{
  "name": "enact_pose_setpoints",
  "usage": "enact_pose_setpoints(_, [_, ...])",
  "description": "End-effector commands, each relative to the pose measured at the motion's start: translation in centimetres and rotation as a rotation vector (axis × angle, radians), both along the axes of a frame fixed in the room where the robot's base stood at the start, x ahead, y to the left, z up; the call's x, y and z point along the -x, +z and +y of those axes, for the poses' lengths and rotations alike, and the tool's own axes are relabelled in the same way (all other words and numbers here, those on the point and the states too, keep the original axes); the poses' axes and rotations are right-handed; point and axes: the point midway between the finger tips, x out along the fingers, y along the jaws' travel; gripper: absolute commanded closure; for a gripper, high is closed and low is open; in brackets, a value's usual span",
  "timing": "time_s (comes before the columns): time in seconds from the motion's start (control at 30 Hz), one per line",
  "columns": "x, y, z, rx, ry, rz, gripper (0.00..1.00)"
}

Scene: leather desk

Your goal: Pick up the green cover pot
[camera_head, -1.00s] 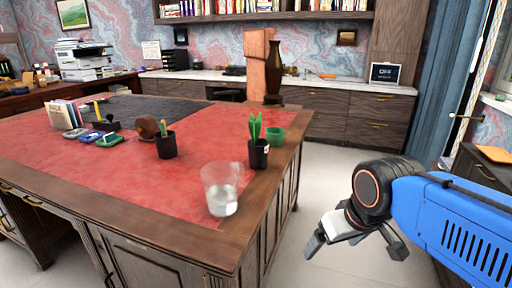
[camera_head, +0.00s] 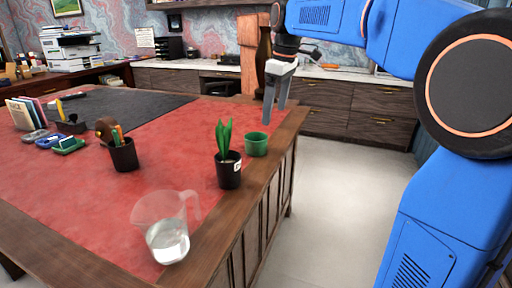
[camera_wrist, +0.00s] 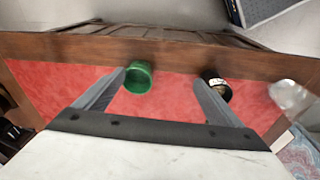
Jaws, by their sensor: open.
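The green cover pot (camera_head: 256,145) stands upright on the red leather desk top near its right wooden edge. It also shows in the wrist view (camera_wrist: 139,78), close to the left finger's tip. My gripper (camera_head: 275,112) is open and empty, above and a little beyond the pot in the head view, with its fingers pointing down. In the wrist view my gripper (camera_wrist: 170,84) has its fingers spread wide, and the pot is apart from them as far as I can tell.
A black pot with a green plant (camera_head: 228,168) stands just left of the green pot; it shows near the right finger in the wrist view (camera_wrist: 213,84). A clear jug (camera_head: 166,230) stands nearer. A black pen cup (camera_head: 123,155) is further left. The red surface between is clear.

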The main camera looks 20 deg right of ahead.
Motion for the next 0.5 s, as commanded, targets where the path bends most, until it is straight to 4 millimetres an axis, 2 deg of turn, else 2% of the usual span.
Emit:
enact_pose_setpoints(0.03, [-1.9, 0.2, 0.3, 0.002, 0.038, 0.01, 0.11])
enact_pose_setpoints(0.2, [-6.4, 0.9, 1.0, 0.004, 0.166, 0.038, 0.11])
enact_pose_setpoints(0.33, [-8.6, 1.1, 1.4, 0.003, 0.232, 0.05, 0.11])
enact_pose_setpoints(0.5, [-9.8, 1.0, 1.6, 0.003, 0.271, 0.058, 0.11])
